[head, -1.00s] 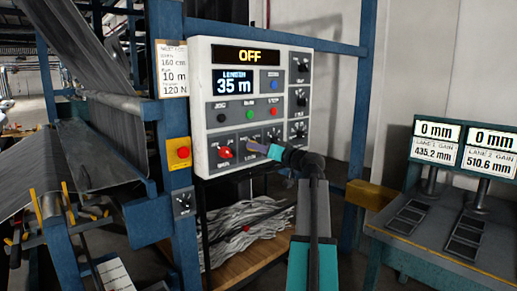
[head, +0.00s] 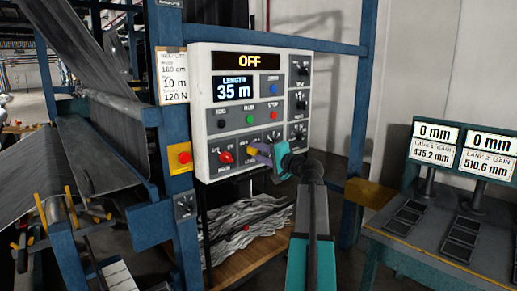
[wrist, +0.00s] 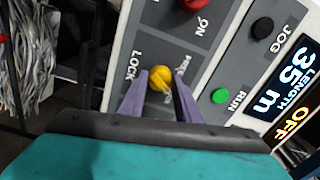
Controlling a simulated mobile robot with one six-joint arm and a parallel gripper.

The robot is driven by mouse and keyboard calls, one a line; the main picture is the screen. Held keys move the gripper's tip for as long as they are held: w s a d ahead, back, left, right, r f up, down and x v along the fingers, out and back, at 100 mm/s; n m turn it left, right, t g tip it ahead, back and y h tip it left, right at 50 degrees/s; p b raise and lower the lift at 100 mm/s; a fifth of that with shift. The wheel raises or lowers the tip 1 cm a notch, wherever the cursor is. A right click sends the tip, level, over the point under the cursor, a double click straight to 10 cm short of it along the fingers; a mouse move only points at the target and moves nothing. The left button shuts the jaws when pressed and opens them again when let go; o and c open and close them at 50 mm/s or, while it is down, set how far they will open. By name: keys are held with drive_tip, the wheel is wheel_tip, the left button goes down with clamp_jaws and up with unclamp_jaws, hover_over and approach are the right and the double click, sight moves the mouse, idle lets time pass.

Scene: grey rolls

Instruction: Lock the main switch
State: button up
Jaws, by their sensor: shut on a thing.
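The white control panel (head: 203,110) has an upper display reading OFF. A red rotary switch (head: 226,157) sits at its lower left, and its edge shows in the wrist view (wrist: 192,4) near the word ON. Right of it in the head view, my gripper (head: 257,154) reaches the panel and hides most of the lock knob. In the wrist view, my gripper's purple fingers (wrist: 161,80) are shut on the yellow lock knob (wrist: 160,77). LOCK is printed to the knob's left there; the label on its right is partly covered. The knob's exact pointing direction is unclear.
Black, green and red buttons (head: 250,119) sit above the gripper, and several black knobs (head: 298,104) line the panel's right side. A red emergency button (head: 184,157) is on the blue post at left. A desk with screens (head: 437,133) stands at right.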

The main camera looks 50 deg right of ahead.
drive_tip(key=shift+m+p, duration=0.65)
drive_tip(key=shift+m, duration=0.55)
drive_tip(key=o, duration=1.1)
drive_tip(key=shift+s, duration=0.15)
drive_tip(key=s, duration=0.4)
drive_tip(key=s+b, duration=0.1)
drive_tip(key=s, duration=0.4)
drive_tip(key=s+a, duration=0.1)
drive_tip(key=s, duration=0.3)
drive_tip(key=shift+s+b, duration=0.25)
drive_tip(key=shift+b, duration=0.1)
